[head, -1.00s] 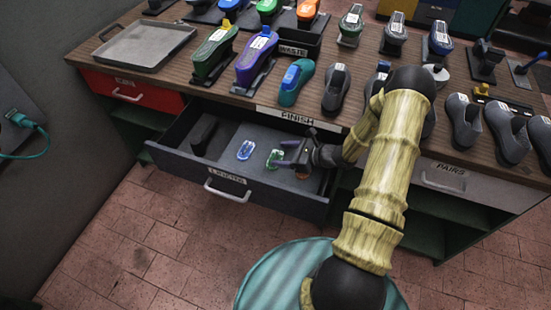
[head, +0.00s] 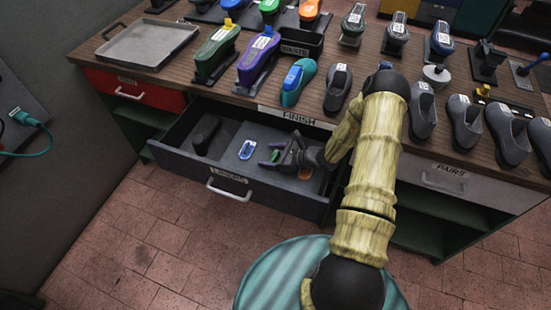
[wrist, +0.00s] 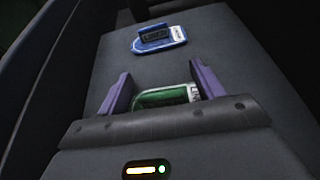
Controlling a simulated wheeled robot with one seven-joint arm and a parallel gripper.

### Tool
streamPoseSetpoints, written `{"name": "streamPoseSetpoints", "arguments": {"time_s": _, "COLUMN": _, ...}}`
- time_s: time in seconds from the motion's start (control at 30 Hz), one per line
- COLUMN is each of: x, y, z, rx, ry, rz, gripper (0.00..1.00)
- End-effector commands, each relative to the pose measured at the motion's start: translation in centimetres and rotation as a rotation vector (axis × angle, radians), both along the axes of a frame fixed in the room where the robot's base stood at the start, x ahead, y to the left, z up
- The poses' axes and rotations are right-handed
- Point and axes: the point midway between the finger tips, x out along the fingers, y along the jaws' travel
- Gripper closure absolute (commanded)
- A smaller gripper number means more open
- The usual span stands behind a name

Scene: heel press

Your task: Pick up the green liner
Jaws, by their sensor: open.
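The green liner (wrist: 163,97) lies in the open drawer, between the two purple fingers of my gripper (wrist: 164,88) in the wrist view. Its near part is hidden by the gripper body. In the head view the green liner (head: 275,156) shows only as a small green patch beside my gripper (head: 273,155). The fingers are open, with the liner between them; I cannot tell whether they touch it.
A blue liner (wrist: 158,39) lies just beyond the green one. An orange piece (head: 305,173) lies to the right in the drawer, and a dark object (head: 205,133) at its left. The drawer front (head: 240,186) and walls surround them. Shoes stand on the bench above.

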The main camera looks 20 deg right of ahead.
Motion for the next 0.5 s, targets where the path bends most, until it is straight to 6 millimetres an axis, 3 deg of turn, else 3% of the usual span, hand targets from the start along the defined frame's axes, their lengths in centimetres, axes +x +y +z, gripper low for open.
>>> {"name": "streamPoseSetpoints", "arguments": {"time_s": 0.13, "x": 0.02, "y": -0.06, "z": 0.05, "rx": 0.0, "ry": 0.0, "rz": -0.001, "gripper": 0.33}}
{"name": "streamPoseSetpoints", "arguments": {"time_s": 0.37, "x": 0.02, "y": 0.25, "z": 0.06, "rx": -0.001, "ry": -0.001, "rz": 0.005, "gripper": 0.76}}
{"name": "streamPoseSetpoints", "arguments": {"time_s": 0.4, "x": 0.02, "y": 0.25, "z": 0.06, "rx": -0.001, "ry": -0.001, "rz": 0.005, "gripper": 0.8}}
{"name": "streamPoseSetpoints", "arguments": {"time_s": 0.5, "x": 0.01, "y": 0.26, "z": 0.06, "rx": -0.001, "ry": -0.001, "rz": 0.005, "gripper": 0.8}}
